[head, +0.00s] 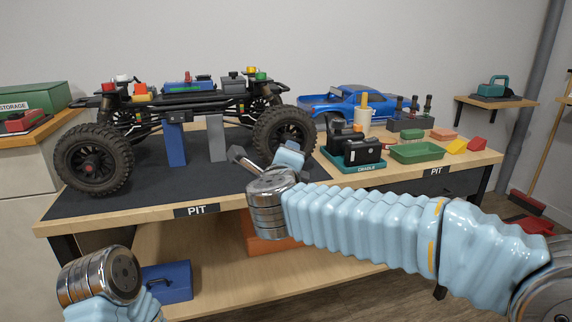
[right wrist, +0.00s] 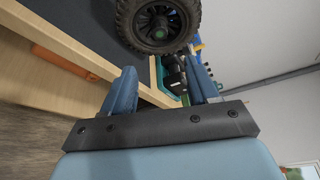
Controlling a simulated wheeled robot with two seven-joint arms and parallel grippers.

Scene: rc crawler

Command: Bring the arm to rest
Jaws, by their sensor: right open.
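My right arm reaches in from the right in the head view, over the front edge of the pit table (head: 110,215). Its gripper is partly hidden behind the wrist joint. In the right wrist view the gripper (right wrist: 160,88) has its two blue fingers apart with nothing between them. A crawler wheel (right wrist: 158,24) shows beyond the fingertips. My left arm shows only as a metal joint and light blue sleeve at the lower left of the head view; its gripper is out of the picture.
The crawler (head: 190,100) stands on the dark mat with a blue stand (head: 175,143) and a grey stand (head: 216,138) under it. A teal cradle (head: 350,160), a green tray (head: 417,152) and a blue truck (head: 345,102) are to the right. A blue box (head: 168,282) sits below.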

